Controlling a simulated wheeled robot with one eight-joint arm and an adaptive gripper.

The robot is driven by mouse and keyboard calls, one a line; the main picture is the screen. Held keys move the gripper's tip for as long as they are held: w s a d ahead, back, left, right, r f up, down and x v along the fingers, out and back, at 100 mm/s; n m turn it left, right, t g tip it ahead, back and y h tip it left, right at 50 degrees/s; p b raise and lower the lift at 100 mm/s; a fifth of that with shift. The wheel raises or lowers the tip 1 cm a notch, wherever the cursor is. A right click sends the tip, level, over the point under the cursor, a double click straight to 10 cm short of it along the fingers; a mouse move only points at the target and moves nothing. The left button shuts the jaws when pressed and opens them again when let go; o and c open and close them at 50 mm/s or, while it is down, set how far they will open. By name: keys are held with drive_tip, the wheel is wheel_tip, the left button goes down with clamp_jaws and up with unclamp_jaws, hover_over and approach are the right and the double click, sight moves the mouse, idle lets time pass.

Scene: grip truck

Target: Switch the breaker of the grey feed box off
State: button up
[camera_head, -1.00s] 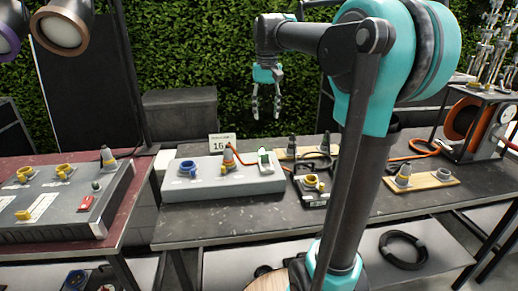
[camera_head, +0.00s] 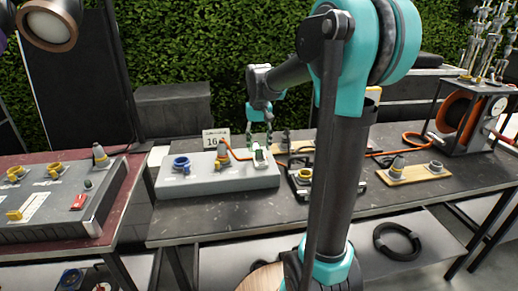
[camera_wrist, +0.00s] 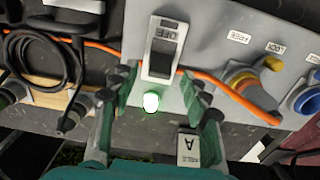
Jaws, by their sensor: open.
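The grey feed box (camera_head: 215,185) stands on the middle table, with a blue socket (camera_head: 181,166) and a yellow socket (camera_head: 223,163) on top. Its breaker (camera_head: 261,156) is at the right end. In the wrist view the breaker (camera_wrist: 163,55) is a pale housing with a black rocker and an OFF marking. A lit green lamp (camera_wrist: 151,103) is beside it. My gripper (camera_head: 259,138) is open and empty above and behind the breaker. In the wrist view its fingers (camera_wrist: 160,86) spread either side of the lamp, near the breaker's lower edge. Contact cannot be told.
An orange cable (camera_wrist: 225,91) runs past the breaker to the yellow socket. A number card (camera_head: 216,139) stands behind the box. A darker box (camera_head: 55,215) with a red switch is on the left table. Small fittings and a cable reel (camera_head: 461,118) are to the right.

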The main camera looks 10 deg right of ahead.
drive_tip(key=shift+f, duration=1)
clamp_jaws()
